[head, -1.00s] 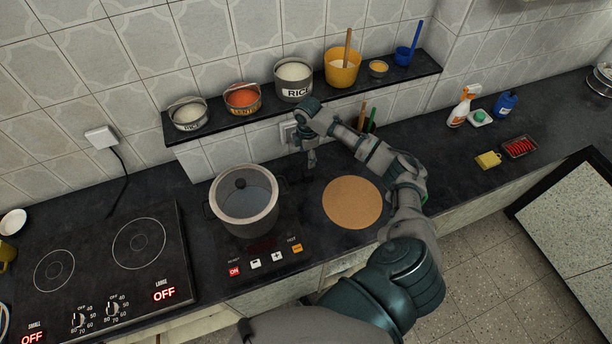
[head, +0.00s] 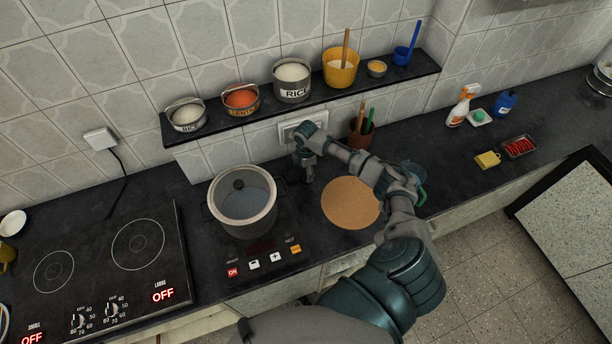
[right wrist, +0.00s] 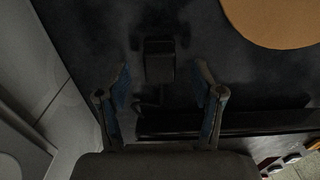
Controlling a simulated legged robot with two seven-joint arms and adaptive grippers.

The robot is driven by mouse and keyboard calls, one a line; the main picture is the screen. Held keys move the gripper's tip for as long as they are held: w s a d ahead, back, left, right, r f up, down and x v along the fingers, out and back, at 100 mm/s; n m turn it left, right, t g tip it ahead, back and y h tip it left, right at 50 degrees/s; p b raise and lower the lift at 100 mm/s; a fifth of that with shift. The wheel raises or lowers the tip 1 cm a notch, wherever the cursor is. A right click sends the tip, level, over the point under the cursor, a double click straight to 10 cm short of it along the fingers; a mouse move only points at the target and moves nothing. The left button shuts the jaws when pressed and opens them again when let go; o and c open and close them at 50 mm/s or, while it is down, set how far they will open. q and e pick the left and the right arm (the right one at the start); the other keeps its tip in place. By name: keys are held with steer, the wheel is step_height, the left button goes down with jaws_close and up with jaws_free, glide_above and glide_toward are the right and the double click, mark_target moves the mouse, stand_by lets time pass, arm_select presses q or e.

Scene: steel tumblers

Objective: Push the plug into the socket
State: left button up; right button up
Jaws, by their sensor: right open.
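A white wall socket plate (head: 287,131) sits below the black shelf in the head view, partly hidden behind my right wrist. A pale plate (right wrist: 12,166) at the lower left of the right wrist view may be the same socket. A dark, blocky plug (right wrist: 159,63) lies over the black worktop in the right wrist view, centred just beyond and between the fingertips. My right gripper (right wrist: 163,86) is open and points down, with space on both sides of the plug. My left gripper is out of view.
A lidded pot (head: 243,203) stands on the small cooker left of my right gripper. A round cork mat (head: 351,203) lies to its right. A brown utensil pot (head: 358,137) stands behind my forearm. The shelf (head: 220,121) with several containers overhangs the back.

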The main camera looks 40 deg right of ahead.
steer(key=shift+d+f, duration=0.2)
steer(key=shift+f, duration=0.3)
steer(key=shift+d+f, duration=0.15)
steer(key=shift+f, duration=0.4)
steer(key=shift+a, duration=0.35)
steer(key=shift+c, duration=1.4)
steer(key=c, duration=0.8)
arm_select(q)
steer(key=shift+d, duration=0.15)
arm_select(e)
steer(key=shift+c, duration=0.4)
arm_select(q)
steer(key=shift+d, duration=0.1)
arm_select(e)
steer(key=shift+d+r, duration=0.2)
